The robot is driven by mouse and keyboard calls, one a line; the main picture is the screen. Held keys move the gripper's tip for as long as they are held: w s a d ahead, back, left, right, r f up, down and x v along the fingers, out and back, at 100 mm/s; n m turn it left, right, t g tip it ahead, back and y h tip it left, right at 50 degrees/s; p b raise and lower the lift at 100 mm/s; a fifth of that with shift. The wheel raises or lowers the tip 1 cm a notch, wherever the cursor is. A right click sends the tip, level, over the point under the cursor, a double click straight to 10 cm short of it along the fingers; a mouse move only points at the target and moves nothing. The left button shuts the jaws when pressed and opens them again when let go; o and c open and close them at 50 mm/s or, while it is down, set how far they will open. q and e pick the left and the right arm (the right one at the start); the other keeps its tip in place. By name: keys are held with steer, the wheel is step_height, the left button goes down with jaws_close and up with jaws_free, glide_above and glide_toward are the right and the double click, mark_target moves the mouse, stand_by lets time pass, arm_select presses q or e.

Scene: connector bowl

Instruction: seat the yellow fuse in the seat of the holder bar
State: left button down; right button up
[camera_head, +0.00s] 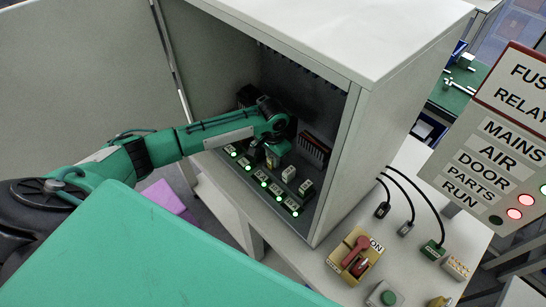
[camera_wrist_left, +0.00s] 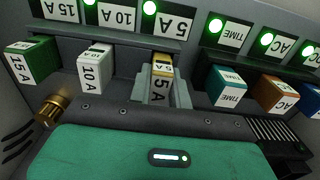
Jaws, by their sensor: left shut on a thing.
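The yellow fuse (camera_wrist_left: 160,66), with a 5A label on its face, is between the two fingers of my left gripper (camera_wrist_left: 162,92) in the left wrist view. My left gripper is shut on it. The fuse is upright and in line with the 5A label on the grey holder bar (camera_wrist_left: 127,47). It looks close to or against the bar, but its lower end is hidden, so I cannot tell how deep it sits. In the head view my left gripper (camera_head: 272,158) is inside the cabinet, low over the row of holders. My right gripper is out of view.
A white 10A fuse (camera_wrist_left: 94,68) and a green 15A fuse (camera_wrist_left: 32,62) stand left of the yellow one. A teal TIME relay (camera_wrist_left: 228,88) is close on the right. Cabinet walls (camera_head: 335,175) enclose the arm; a red-handled switch (camera_head: 354,252) stands outside.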

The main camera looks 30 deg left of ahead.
arm_select(q)
steer(key=c, duration=1.3)
jaws_free()
steer(key=shift+f, duration=0.15)
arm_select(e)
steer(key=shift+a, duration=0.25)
arm_select(q)
step_height(320, 180, up, 12)
steer(key=b, duration=0.2)
steer(key=shift+r+b, duration=0.2)
steer(key=shift+b, duration=0.15)
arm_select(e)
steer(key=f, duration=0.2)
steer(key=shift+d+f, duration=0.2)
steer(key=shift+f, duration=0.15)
arm_select(q)
steer(key=shift+f, duration=0.1)
